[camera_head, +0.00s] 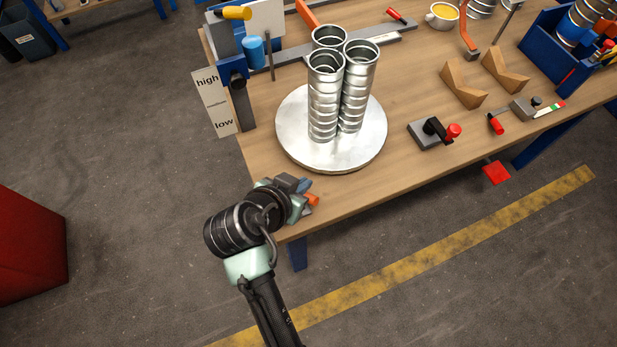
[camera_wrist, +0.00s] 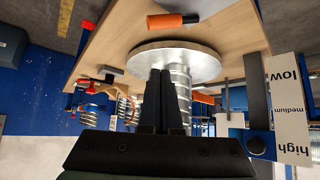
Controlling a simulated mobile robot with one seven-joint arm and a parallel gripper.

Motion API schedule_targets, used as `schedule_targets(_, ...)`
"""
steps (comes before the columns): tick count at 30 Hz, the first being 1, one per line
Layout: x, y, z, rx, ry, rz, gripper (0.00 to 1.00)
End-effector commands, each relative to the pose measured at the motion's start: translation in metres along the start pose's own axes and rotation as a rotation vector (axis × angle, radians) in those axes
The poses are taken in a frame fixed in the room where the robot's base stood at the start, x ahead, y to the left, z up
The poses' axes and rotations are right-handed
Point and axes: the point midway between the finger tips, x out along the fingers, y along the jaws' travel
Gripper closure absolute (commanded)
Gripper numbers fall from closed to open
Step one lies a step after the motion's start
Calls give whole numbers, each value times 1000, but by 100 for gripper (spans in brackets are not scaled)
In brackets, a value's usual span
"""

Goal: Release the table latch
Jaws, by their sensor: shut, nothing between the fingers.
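My gripper (camera_head: 302,186) is at the near left corner of the workbench. In the wrist view its two dark fingers (camera_wrist: 161,76) are together with nothing between them. An orange handle (camera_head: 312,200) sits at this corner, partly hidden by my gripper; in the wrist view it shows as an orange cylinder with a black end (camera_wrist: 172,21), apart from the fingertips. A grey block with a black lever and red knob (camera_head: 432,132) stands right of the round metal turntable (camera_head: 293,145). No label shows which of these is the table latch.
Three upright spiral ducts (camera_head: 325,105) stand on the turntable. A high/medium/low board (camera_head: 213,102) and a blue post (camera_head: 234,75) are at the left edge. Wooden V-blocks (camera_head: 464,85) lie at the right. The bench front (camera_head: 350,190) is clear.

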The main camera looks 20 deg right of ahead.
Motion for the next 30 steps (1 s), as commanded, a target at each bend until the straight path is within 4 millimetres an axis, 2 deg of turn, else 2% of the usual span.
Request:
schedule_targets(9, 1, 0, 1, 0, 0, 1, 100)
schedule_targets(13, 8, 1, 0, 0, -1, 3, 100)
schedule_targets(17, 28, 2, 1, 1, -2, 5, 100)
schedule_targets(27, 97, 1, 1, 1, -1, 4, 100)
schedule_targets(29, 103, 1, 2, -1, -2, 2, 100)
schedule_targets(30, 95, 0, 10, -5, -3, 0, 100)
